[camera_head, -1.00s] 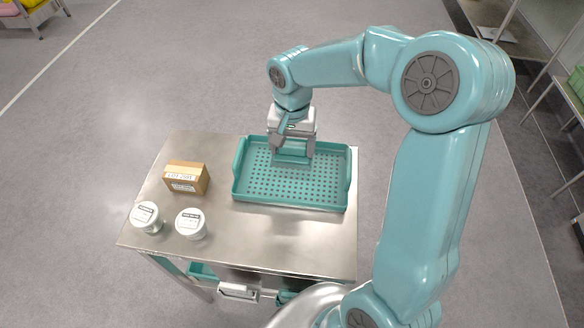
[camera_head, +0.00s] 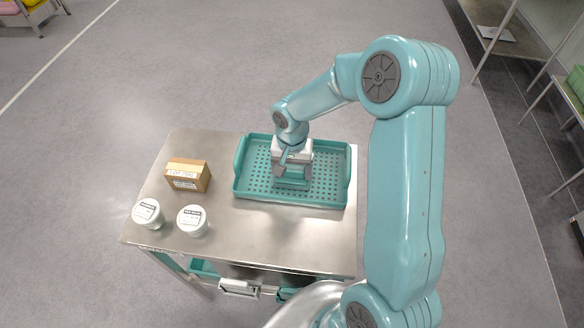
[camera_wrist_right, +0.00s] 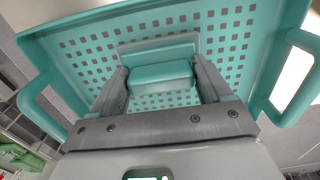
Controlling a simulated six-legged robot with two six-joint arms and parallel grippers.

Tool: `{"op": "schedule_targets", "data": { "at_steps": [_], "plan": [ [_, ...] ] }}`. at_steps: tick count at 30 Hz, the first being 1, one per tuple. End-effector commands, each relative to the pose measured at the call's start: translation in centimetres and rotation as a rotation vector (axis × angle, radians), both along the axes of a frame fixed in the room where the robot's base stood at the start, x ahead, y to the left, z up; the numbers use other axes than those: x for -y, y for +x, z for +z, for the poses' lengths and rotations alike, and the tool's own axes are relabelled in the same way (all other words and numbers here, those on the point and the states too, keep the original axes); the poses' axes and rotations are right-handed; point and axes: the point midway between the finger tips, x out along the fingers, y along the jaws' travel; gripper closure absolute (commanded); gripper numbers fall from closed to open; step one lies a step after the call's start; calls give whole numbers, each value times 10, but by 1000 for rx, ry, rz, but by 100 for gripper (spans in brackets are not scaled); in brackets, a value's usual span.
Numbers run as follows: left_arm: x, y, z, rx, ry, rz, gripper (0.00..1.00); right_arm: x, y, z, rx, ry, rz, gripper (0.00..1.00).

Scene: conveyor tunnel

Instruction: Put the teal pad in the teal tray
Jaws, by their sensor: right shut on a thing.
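The teal tray (camera_head: 326,200) has a perforated floor and raised handles and lies on a steel table. My right gripper (camera_head: 292,180) is inside the tray's outline, low over its floor. It is shut on the teal pad (camera_head: 291,184), which shows as a small teal strip under the fingers. In the right wrist view the pad (camera_wrist_right: 161,75) sits between the two grey fingers (camera_wrist_right: 161,85), with the tray's holed floor (camera_wrist_right: 220,40) behind it. Whether the pad touches the tray floor I cannot tell. My left gripper is not in view.
A cardboard box (camera_head: 188,175) and two white labelled tubs, one (camera_head: 148,213) at the left edge and one (camera_head: 192,221) beside it, stand left of the tray. The steel table (camera_head: 260,240) is bare in front of the tray. Shelving (camera_head: 495,35) stands at the right.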

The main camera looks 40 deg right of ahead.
Motion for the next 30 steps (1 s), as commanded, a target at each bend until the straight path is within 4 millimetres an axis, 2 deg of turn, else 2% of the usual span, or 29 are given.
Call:
{"op": "schedule_targets", "data": {
  "at_steps": [1, 2, 3, 4, 11, 15, 24, 30],
  "plan": [
    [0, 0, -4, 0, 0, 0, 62, 0, 0, -3, 0, 0, 0, 58],
    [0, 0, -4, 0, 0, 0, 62, 0, 0, -3, 0, 0, 0, 19],
    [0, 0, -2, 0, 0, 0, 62, 0, 0, -2, 0, 0, 0, 6],
    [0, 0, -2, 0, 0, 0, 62, 0, 0, -2, 0, 0, 0, 0],
    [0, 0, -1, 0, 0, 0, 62, 0, 0, -1, 0, 0, 0, 0],
    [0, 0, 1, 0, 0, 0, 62, 0, 1, 10, 3, -2, -1, 0],
    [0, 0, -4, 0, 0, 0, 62, 0, 1, 78, 6, -3, -1, 0],
    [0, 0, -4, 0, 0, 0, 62, 0, 1, 111, 2, -1, 0, 0]
  ]
}}
